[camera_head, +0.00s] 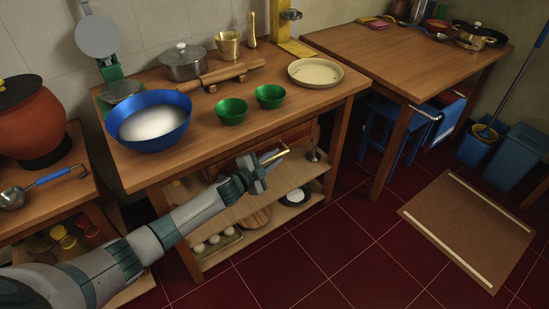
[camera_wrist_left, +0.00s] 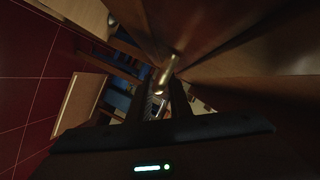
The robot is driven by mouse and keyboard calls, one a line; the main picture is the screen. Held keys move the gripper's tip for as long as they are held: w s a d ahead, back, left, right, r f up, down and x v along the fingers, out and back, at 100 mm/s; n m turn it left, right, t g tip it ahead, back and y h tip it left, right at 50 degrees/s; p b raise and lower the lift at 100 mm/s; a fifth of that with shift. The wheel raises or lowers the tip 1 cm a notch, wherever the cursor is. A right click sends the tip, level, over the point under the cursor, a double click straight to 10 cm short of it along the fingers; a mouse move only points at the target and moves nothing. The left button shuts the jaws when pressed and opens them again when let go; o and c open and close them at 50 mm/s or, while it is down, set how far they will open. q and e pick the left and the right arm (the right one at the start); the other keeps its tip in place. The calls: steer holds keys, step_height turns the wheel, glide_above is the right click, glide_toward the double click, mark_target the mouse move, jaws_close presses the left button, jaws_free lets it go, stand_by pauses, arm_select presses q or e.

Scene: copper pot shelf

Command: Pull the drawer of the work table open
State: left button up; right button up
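The work table (camera_head: 330,97) has a wooden top with cookware on it. Under its top edge, a reddish-brown drawer front (camera_head: 296,134) shows partly. A brass bar handle (camera_head: 274,154) sits in front of it and also shows in the left wrist view (camera_wrist_left: 168,70). My left gripper (camera_head: 268,164) is at this handle, below the table's front edge. In the left wrist view its dark fingers (camera_wrist_left: 158,92) stand apart, with the handle just beyond or between their tips. Contact cannot be made out. How far the drawer stands out is unclear. My right gripper is not in view.
A blue bowl (camera_head: 149,122), two green bowls (camera_head: 231,112) and a cream dish (camera_head: 316,72) stand on the top. A second table (camera_head: 415,52) stands at right. Red floor in front is clear, except a brown board (camera_head: 470,228).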

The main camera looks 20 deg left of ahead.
arm_select(q)
steer(key=shift+w+d, duration=0.1)
steer(key=shift+w, duration=0.15)
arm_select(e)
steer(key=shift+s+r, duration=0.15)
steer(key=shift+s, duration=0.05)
arm_select(q)
steer(key=shift+c, duration=0.4)
jaws_close()
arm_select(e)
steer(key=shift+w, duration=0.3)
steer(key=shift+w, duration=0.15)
